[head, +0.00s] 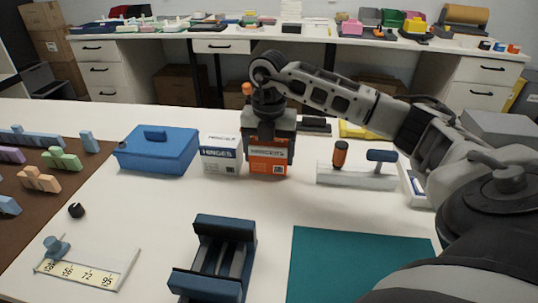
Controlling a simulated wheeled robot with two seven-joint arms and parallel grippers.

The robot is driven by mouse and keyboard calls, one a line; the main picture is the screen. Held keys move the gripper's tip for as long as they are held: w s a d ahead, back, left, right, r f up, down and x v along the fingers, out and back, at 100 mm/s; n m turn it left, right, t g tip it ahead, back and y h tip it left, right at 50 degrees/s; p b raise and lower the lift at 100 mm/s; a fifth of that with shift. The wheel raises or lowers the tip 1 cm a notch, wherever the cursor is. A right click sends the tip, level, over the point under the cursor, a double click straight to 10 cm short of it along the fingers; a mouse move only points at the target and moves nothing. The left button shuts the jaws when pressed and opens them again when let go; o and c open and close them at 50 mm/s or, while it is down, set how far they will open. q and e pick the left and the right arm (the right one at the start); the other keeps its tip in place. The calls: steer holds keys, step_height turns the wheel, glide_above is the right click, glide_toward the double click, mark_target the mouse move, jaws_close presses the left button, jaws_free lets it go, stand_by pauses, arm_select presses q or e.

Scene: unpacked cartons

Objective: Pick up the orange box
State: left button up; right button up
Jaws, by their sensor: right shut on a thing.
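The orange box (268,161) has a white printed band and stands upright near the middle of the white table. My right gripper (268,150) comes down over it from above, with one finger at each side, and is shut on it. The gripper body hides the box's top. The box looks to be at table height; I cannot tell whether its base touches the table. A white and grey box marked HINGES (220,154) stands close on its left. My left gripper is not in view.
A blue case (157,150) lies left of the boxes. A blue cradle (216,262) and a teal mat (355,265) are in front. A white holder with orange and blue handled tools (357,176) stands right. The table between boxes and mat is clear.

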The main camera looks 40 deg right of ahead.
step_height(320, 180, up, 3)
steer(key=shift+f, duration=0.15)
steer(key=s+a+r+p, duration=0.2)
steer(key=s+a+r, duration=0.5)
steer(key=a+r, duration=0.2)
steer(key=shift+s+a+r, duration=0.25)
steer(key=shift+s+a, duration=0.1)
steer(key=shift+a, duration=1.05)
